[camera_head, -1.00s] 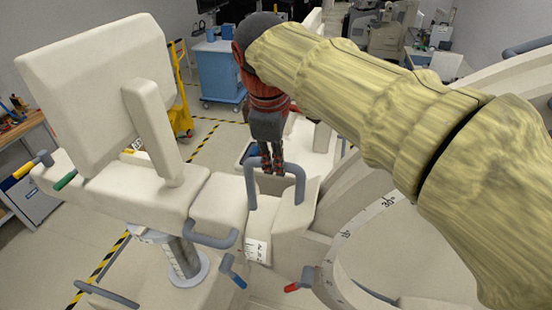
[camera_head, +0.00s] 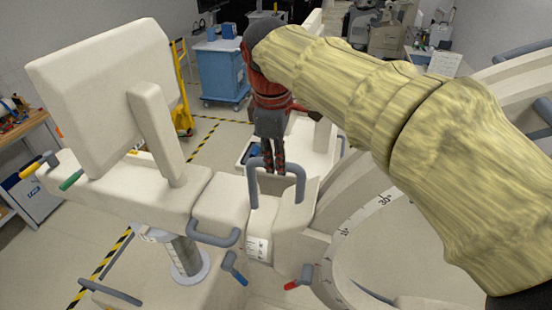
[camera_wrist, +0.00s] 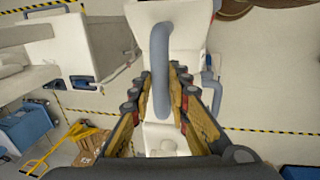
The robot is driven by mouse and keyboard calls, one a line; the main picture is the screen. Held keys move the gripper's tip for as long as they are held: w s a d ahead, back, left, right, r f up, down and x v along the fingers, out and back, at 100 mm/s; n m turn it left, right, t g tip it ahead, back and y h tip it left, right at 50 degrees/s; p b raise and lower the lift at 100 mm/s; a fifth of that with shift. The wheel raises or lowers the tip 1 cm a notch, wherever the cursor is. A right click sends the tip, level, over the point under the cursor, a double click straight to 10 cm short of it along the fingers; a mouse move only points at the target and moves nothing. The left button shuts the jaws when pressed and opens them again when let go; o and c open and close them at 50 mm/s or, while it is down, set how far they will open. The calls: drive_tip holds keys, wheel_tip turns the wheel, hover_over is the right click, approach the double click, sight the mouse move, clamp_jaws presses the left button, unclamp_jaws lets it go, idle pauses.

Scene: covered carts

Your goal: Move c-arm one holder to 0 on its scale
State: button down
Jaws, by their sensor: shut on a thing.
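The c-arm holder (camera_head: 297,216) is a cream block with a grey U-shaped handle (camera_head: 299,181) standing on top. My gripper (camera_head: 274,169) is shut on the top bar of this handle, from above. In the wrist view the two fingers (camera_wrist: 155,92) lie on either side of the grey handle (camera_wrist: 162,45). A white label with small dark marks (camera_head: 257,248) shows on the front below the handle; its marks are too small to read. A curved scale (camera_head: 362,217) with 15° and 30° marks runs along the round part at the right.
A cream panel (camera_head: 100,95) on an arm stands at the left. Other grey handles (camera_head: 214,239) and red- and blue-tipped levers (camera_head: 299,280) stick out near the holder. A blue cart (camera_head: 222,72) and a yellow trolley (camera_head: 182,90) stand behind. Open floor lies between.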

drive_tip(key=shift+w+d+r, duration=0.15)
drive_tip(key=shift+w+r, duration=0.15)
drive_tip(key=shift+w, duration=0.15)
drive_tip(key=c, duration=2)
unclamp_jaws()
drive_tip(key=shift+w+d+f, duration=0.1)
drive_tip(key=shift+w, duration=0.15)
drive_tip(key=o, duration=0.3)
drive_tip(key=shift+s+f, duration=0.1)
drive_tip(key=shift+s, duration=0.1)
drive_tip(key=r, duration=0.4)
drive_tip(key=s+r, duration=0.1)
drive_tip(key=r, duration=0.2)
drive_tip(key=s+a+r, duration=0.1)
drive_tip(key=r, duration=0.3)
drive_tip(key=shift+s+r, duration=0.1)
drive_tip(key=shift+r, duration=0.25)
